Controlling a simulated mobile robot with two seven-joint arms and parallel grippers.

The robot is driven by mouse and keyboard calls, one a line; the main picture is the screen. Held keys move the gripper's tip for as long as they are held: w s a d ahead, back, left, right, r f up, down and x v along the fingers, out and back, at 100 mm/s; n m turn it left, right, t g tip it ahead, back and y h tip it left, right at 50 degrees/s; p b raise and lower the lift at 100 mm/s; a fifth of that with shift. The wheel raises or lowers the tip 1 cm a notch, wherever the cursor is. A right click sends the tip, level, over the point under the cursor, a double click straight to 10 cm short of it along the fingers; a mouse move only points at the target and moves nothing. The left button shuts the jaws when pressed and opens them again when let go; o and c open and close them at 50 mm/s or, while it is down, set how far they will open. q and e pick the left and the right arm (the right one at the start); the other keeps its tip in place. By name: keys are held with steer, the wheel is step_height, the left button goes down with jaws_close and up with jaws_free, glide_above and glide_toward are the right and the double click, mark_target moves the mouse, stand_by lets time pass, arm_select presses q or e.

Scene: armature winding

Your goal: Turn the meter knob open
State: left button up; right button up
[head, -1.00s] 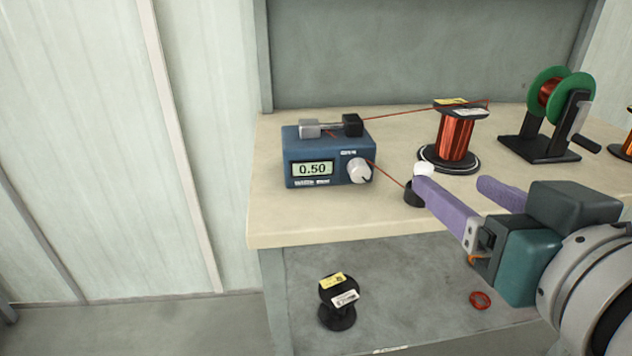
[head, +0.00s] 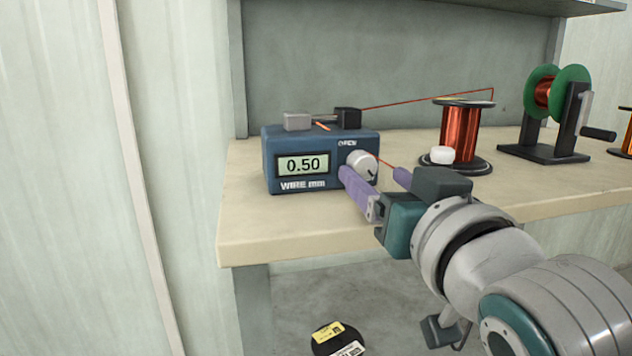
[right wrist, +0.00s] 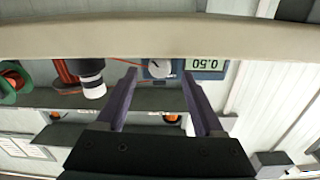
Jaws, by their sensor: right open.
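The blue wire meter (head: 320,160) stands at the left of the workbench, its display reading 0.50. Its pale round knob (head: 361,163) is on the front face at the right and also shows in the right wrist view (right wrist: 159,69). My right gripper (head: 372,173) is open, its purple fingers pointing at the meter. In the wrist view the knob shows between the two fingers (right wrist: 162,82). I cannot tell whether they touch it. My left gripper is not in view.
A copper wire spool (head: 460,130) stands right of the meter, with a white cap (head: 440,155) before it. A green-flanged winder (head: 556,110) is farther right. Red wire runs from the meter toward the spool. A black spool (head: 337,340) sits below the bench top (head: 270,235).

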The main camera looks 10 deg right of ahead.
mark_target(365, 164)
steer(key=shift+w, duration=1.3)
steer(key=shift+c, duration=0.4)
jaws_close()
